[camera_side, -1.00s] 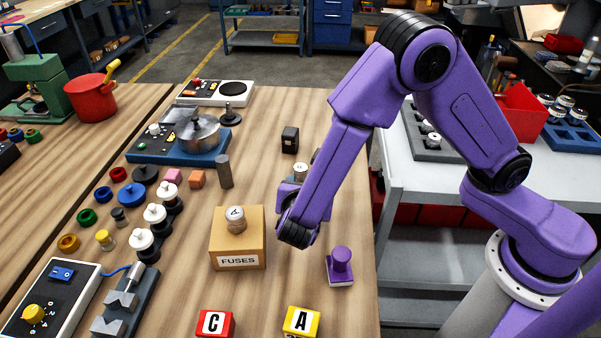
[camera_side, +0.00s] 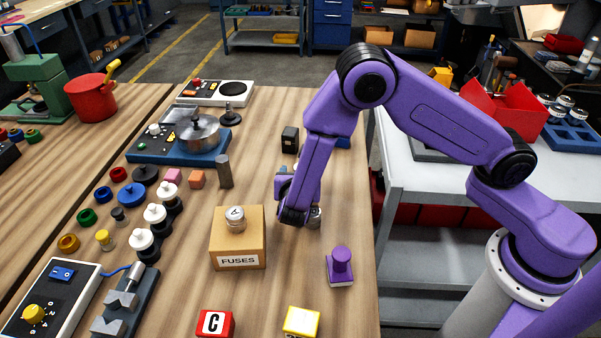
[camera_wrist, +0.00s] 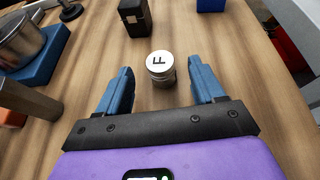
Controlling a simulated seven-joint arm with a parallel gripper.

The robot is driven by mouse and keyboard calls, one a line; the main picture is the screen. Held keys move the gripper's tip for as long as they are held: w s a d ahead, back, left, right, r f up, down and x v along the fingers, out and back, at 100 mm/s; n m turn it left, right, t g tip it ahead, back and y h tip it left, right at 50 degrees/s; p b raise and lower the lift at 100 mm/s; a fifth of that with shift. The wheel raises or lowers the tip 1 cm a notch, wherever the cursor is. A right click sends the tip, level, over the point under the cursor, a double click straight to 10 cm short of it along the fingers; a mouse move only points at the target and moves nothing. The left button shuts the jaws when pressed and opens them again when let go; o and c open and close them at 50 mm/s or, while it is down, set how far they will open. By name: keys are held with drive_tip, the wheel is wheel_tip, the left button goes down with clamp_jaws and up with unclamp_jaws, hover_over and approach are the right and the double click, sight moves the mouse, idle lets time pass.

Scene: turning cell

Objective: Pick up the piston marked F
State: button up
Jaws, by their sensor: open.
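The piston marked F (camera_wrist: 160,63) is a short silver cylinder with a pale top, upright on the wooden table in the wrist view. My gripper (camera_wrist: 161,74) is open, with one blue finger on each side and the piston lying ahead, roughly centred in the gap. No contact shows. In the side view my gripper (camera_side: 283,184) is low over the table behind the fuses box, and my arm hides the F piston there. Another silver cylinder (camera_side: 314,217) shows just right of my wrist; its mark cannot be read.
A black block (camera_wrist: 134,18) stands beyond the piston, and a blue item (camera_wrist: 211,4) lies at upper right. A dark grey cylinder (camera_side: 224,171) and a fuses box (camera_side: 238,248) with a marked piston (camera_side: 235,219) on top stand left. A purple stamp (camera_side: 341,265) stands in front.

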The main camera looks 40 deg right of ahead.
drive_tip(key=shift+x, duration=3.05)
drive_tip(key=shift+c, duration=0.4)
drive_tip(key=c, duration=1)
